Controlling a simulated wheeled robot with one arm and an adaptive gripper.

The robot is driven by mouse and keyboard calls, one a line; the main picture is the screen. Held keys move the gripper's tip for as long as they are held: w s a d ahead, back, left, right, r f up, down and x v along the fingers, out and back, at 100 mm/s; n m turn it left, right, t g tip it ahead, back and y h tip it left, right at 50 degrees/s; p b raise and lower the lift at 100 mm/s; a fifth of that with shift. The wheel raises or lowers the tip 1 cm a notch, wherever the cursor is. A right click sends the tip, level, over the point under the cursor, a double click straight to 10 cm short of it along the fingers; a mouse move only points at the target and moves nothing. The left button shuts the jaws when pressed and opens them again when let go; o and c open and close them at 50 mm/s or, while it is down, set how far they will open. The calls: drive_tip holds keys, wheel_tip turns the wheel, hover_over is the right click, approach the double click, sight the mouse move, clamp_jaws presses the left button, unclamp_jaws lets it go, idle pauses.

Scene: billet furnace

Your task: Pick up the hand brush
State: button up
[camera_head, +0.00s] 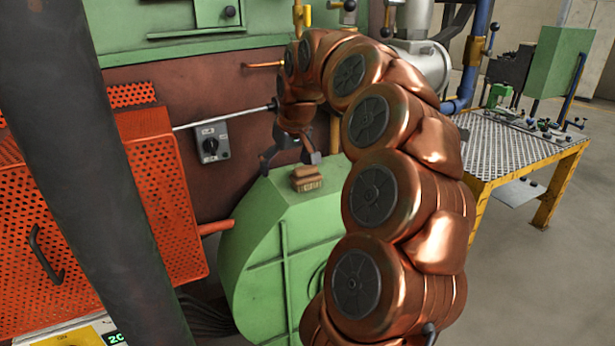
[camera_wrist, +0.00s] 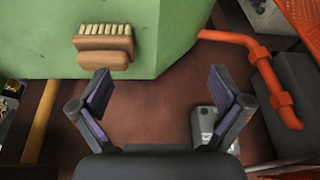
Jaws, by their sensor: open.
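The hand brush (camera_head: 307,179) has a brown wooden body and pale bristles. It lies on top of the green machine housing (camera_head: 262,215). In the wrist view the brush (camera_wrist: 103,45) is at the upper left, with its bristles toward the top of the picture. My gripper (camera_head: 291,165) is above and just behind the brush in the head view, with its jaws apart. In the wrist view my gripper (camera_wrist: 160,85) is open and empty. The brush lies beyond the left fingertip, not between the fingers.
An orange perforated guard (camera_head: 150,200) stands left of the housing. A grey switch box (camera_head: 210,142) is on the brown wall close behind my gripper. An orange pipe (camera_wrist: 262,70) runs at the right in the wrist view. A yellow-framed table (camera_head: 520,150) stands at the right.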

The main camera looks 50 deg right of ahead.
sight(306, 167)
drive_tip(key=shift+m+h, duration=0.3)
drive_tip(key=shift+m, duration=0.3)
drive_tip(key=d, duration=0.7)
drive_tip(key=shift+s, duration=0.25)
drive_tip(key=shift+d+f, duration=0.15)
drive_tip(key=shift+p+x, duration=1.6)
drive_tip(key=shift+x, duration=2.05)
drive_tip(key=shift+d, duration=0.15)
drive_tip(key=shift+c, duration=0.4)
drive_tip(key=c, duration=1)
